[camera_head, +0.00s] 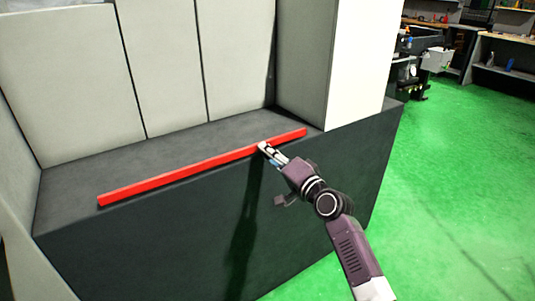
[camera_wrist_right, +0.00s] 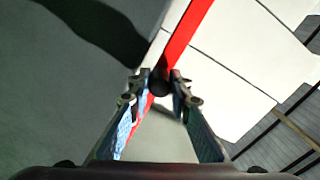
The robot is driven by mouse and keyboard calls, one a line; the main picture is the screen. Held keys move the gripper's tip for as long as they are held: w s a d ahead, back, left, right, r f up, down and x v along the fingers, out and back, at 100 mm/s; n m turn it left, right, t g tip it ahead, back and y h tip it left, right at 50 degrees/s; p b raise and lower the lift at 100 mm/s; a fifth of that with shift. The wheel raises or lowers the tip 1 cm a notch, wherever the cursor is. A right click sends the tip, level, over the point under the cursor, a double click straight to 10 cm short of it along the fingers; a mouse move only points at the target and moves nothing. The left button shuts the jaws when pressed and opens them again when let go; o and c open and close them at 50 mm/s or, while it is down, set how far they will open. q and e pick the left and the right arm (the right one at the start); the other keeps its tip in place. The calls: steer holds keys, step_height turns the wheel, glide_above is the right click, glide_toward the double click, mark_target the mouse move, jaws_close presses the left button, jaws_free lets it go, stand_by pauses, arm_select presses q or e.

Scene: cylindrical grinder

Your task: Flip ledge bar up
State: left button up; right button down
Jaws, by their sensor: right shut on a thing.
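The red ledge bar (camera_head: 195,168) runs along the front edge of the dark machine ledge in the head view. It appears raised a little above the ledge surface. My right gripper (camera_head: 264,147) meets the bar right of its middle, reaching from the front right. In the right wrist view the red bar (camera_wrist_right: 188,30) runs between the fingers of my right gripper (camera_wrist_right: 160,85), whose tips are close together on it. The exact contact is partly hidden by the fingertips. My left gripper is in neither view.
The dark grey ledge (camera_head: 75,180) lies behind the bar, with pale panels (camera_head: 70,80) at its back. A white column (camera_head: 350,65) stands at the ledge's right end. Green floor (camera_head: 460,190) to the right is clear. Workbenches and shelves (camera_head: 500,60) stand far back.

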steer(key=shift+w+d+r, duration=0.15)
steer(key=shift+r, duration=0.35)
steer(key=c, duration=2)
jaws_free()
steer(key=shift+o, duration=1.2)
steer(key=shift+f, duration=0.25)
steer(key=v, duration=1.2)
